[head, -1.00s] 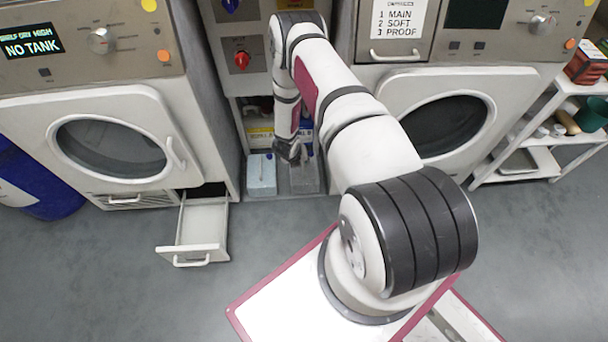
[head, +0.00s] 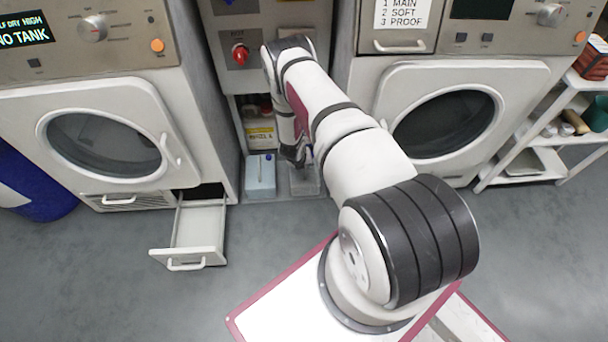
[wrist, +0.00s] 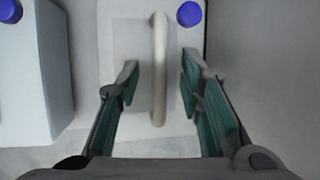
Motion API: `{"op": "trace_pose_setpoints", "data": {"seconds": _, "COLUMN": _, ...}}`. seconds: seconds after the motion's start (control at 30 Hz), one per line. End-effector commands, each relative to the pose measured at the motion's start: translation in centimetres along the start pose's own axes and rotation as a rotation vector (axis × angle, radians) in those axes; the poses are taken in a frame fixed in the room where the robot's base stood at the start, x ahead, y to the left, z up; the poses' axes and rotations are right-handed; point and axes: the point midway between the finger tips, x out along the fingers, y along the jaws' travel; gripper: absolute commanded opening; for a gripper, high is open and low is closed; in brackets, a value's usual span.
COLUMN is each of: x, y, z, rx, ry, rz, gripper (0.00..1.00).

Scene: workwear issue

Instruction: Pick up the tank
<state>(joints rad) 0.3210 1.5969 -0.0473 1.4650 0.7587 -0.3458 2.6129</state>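A pale tank (wrist: 139,95) with a light bar handle (wrist: 159,70) and a blue cap is below my gripper (wrist: 161,72) in the wrist view. My gripper is open, one finger on each side of the handle; I cannot tell whether they are level with it. In the head view this tank (head: 306,182) stands on the floor tray between the machines, partly hidden by my gripper (head: 297,158). A second, light blue tank (head: 261,178) with a blue cap stands just to its left; it also shows in the wrist view (wrist: 30,80).
The left machine's display (head: 22,30) reads "NO TANK". Its low drawer (head: 196,232) is pulled out and looks empty. A right machine (head: 440,120) and a white shelf rack (head: 545,140) stand right. Grey floor is clear in front.

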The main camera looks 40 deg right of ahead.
Motion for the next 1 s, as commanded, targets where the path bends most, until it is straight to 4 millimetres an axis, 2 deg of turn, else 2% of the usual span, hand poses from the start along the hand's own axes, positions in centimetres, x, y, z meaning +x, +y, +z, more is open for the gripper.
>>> {"op": "trace_pose_setpoints", "data": {"seconds": 0.03, "x": 0.0, "y": 0.0, "z": 0.0, "rx": 0.0, "ry": 0.0, "rz": 0.0, "gripper": 0.34}}
{"op": "trace_pose_setpoints", "data": {"seconds": 0.17, "x": 0.0, "y": 0.0, "z": 0.0, "rx": 0.0, "ry": 0.0, "rz": 0.0, "gripper": 0.04}}
{"op": "trace_pose_setpoints", "data": {"seconds": 0.2, "x": 0.0, "y": 0.0, "z": 0.0, "rx": 0.0, "ry": 0.0, "rz": 0.0, "gripper": 0.0}}
{"op": "trace_pose_setpoints", "data": {"seconds": 0.67, "x": -0.5, "y": -0.1, "z": 0.3, "rx": 0.001, "ry": -0.001, "rz": 0.0, "gripper": 0.0}}
{"op": "trace_pose_setpoints", "data": {"seconds": 0.77, "x": -1.6, "y": -0.3, "z": 0.8, "rx": 0.002, "ry": -0.002, "rz": 0.001, "gripper": 0.0}}
{"op": "trace_pose_setpoints", "data": {"seconds": 1.0, "x": -5.9, "y": -1.3, "z": 2.6, "rx": 0.002, "ry": -0.002, "rz": 0.0, "gripper": 0.0}}
